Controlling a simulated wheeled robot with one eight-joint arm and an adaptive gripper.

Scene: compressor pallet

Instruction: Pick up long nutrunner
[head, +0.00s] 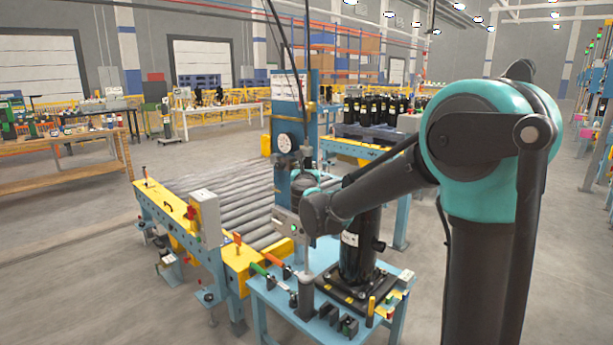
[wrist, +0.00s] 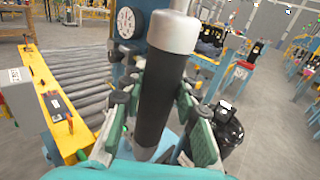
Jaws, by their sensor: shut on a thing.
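The long nutrunner (wrist: 162,102) stands close to upright in the wrist view, with a black cylindrical grip and a silver upper body. My gripper (wrist: 158,98) is shut on the black grip, its green fingers with dark pads on both sides of it. In the head view my arm's end covers much of the gripper and the tool. I cannot tell whether the tool's lower end touches anything.
A black compressor (head: 360,245) stands on the bench just right of the tool. A blue column with a round gauge (head: 284,143) rises behind. The roller conveyor (head: 225,196) and its yellow-blue frame lie left. Small tools and dark blocks (head: 338,320) sit on the bench.

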